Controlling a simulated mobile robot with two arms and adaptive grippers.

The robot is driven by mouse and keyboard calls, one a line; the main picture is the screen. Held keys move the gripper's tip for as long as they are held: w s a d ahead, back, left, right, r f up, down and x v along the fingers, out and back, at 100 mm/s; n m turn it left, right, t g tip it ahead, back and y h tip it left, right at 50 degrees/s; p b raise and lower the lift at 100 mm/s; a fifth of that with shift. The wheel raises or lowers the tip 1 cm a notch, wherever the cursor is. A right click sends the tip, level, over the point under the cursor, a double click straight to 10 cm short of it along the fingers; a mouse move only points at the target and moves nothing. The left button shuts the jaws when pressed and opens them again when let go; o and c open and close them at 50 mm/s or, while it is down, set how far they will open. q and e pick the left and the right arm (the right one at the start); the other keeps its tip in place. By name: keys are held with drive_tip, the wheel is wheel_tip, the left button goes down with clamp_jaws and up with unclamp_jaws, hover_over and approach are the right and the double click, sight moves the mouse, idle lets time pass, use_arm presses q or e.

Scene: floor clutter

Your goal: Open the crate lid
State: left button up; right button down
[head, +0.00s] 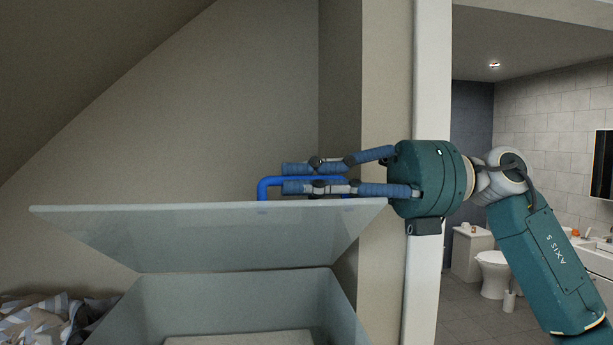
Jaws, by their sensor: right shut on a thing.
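The crate (315,300) stands low in the middle of the head view, a pale grey-blue translucent box. Its lid (220,235) is raised and tilted up at the back, leaving the crate's inside partly visible. A blue handle (264,188) stands at the lid's upper edge. My right gripper (287,178) reaches in from the right and is shut on the handle, its fingers covering part of it. My left gripper is not in view.
Patterned fabric (45,318) lies in a heap at the lower left. A white door frame (428,90) rises behind my right gripper. Beyond it is a tiled bathroom with a toilet (493,270).

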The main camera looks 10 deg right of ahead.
drive_tip(key=shift+w, duration=0.2)
drive_tip(key=c, duration=2)
unclamp_jaws()
drive_tip(key=shift+o, duration=0.8)
drive_tip(key=shift+w+d, duration=0.1)
drive_tip(key=shift+d, duration=0.1)
drive_tip(key=d, duration=1.2)
